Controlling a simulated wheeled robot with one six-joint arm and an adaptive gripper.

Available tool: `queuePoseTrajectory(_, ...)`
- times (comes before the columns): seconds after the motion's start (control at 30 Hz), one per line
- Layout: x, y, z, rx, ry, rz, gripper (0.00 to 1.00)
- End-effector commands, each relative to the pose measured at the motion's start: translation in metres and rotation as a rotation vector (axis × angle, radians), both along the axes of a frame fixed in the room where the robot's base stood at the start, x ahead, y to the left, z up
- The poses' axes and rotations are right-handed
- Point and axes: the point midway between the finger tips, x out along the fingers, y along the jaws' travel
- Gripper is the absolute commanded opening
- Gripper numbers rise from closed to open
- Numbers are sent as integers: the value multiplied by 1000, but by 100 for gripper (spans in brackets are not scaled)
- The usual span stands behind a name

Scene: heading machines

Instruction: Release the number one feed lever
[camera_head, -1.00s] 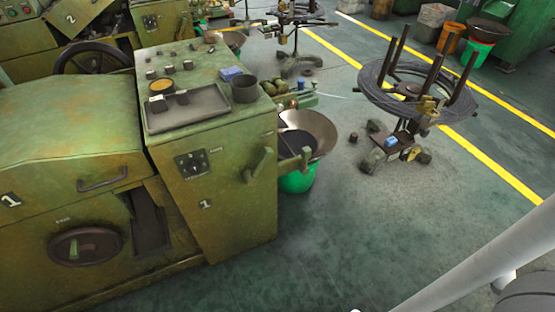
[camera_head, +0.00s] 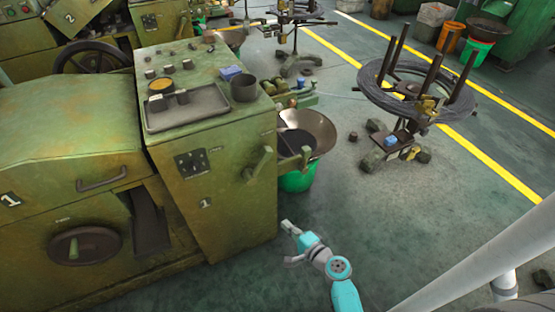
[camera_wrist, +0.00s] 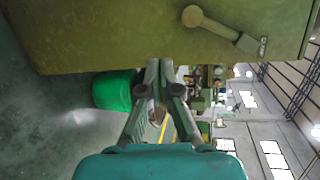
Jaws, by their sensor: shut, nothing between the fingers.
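The green machine marked 1 (camera_head: 225,220) stands at the left in the head view. A green lever (camera_head: 258,163) sticks out from its right side; I take it as the feed lever. In the wrist view the lever (camera_wrist: 218,27) shows at the top, with a round knob at its left end and a small bracket at its right end. My gripper (camera_head: 290,229) is low in front of the machine's right side, below the lever and apart from it. In the wrist view my gripper (camera_wrist: 160,66) has its fingers together and empty, below the lever in the picture.
A green bucket (camera_head: 298,180) under a metal pan (camera_head: 312,128) stands beside the machine; the bucket (camera_wrist: 113,91) also shows in the wrist view. A wire coil stand (camera_head: 415,95) is at the right. The floor (camera_head: 390,210) between is mostly clear.

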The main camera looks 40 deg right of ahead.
Motion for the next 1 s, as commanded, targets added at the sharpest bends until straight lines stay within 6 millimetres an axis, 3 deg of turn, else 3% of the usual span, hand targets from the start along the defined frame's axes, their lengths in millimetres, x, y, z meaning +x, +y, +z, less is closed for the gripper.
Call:
queuePoseTrajectory(0.03, 17, -24, 11, 51, -51, -15, 0)
queuePoseTrajectory(0.2, 51, -86, 48, 214, -211, -29, 0)
queuePoseTrajectory(0.4, 65, -129, 79, 305, -326, -29, 0)
queuePoseTrajectory(0.87, 68, -136, 85, 322, -349, -27, 0)
queuePoseTrajectory(1.0, 77, -136, 87, 322, -349, -26, 0)
